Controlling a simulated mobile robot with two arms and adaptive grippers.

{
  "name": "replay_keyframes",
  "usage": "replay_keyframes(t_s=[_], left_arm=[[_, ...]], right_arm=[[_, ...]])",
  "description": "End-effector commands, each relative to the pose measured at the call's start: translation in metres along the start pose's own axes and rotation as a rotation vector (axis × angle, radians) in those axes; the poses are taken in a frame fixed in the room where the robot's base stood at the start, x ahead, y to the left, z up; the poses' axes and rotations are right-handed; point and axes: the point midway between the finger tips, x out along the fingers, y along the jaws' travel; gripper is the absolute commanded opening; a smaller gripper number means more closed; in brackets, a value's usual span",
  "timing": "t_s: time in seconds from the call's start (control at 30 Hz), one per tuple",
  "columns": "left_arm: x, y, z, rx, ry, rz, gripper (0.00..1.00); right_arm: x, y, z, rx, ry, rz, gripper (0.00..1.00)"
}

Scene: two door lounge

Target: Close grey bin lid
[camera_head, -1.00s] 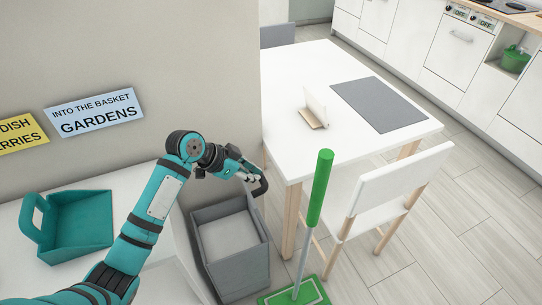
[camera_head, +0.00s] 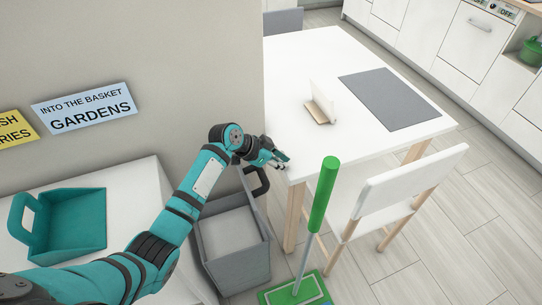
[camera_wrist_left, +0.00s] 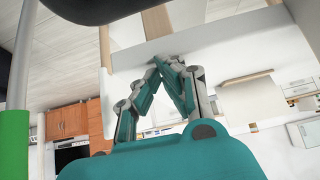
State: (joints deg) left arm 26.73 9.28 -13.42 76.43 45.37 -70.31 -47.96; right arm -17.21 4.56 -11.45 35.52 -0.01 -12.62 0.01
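The grey bin (camera_head: 235,268) stands on the floor between the white counter and the table. It is open at the top, and its pale inside shows. A thin grey lid (camera_head: 246,187) appears to stand up at the bin's back edge, with a dark curved handle (camera_head: 261,182) beside it. My left gripper (camera_head: 285,162) is above the handle, near the table's corner, and holds nothing visible. In the left wrist view its fingers (camera_wrist_left: 161,62) meet at the tips. A dark shape fills that view's top left; I cannot tell if it is the handle. My right gripper is not in view.
A white table (camera_head: 310,65) with a grey mat and small stand is close beyond my gripper. A teal dustpan (camera_head: 75,225) lies on the left counter.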

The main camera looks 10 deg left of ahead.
Motion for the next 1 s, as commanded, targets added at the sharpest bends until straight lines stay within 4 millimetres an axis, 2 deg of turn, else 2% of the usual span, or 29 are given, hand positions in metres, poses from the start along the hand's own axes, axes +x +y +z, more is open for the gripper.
replay_keyframes(t_s=[0.03,0.23,0.73,1.0], left_arm=[[-0.006,0.000,0.013,-0.006,-0.008,0.000,0.00],[-0.013,0.000,0.032,-0.005,-0.007,0.000,0.00],[-0.015,0.000,0.037,-0.004,0.000,-0.001,0.00],[-0.025,0.000,0.046,-0.004,0.051,-0.001,0.00]], right_arm=[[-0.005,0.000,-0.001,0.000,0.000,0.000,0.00],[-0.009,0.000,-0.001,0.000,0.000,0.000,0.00],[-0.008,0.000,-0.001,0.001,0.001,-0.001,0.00],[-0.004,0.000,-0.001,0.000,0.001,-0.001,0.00]])
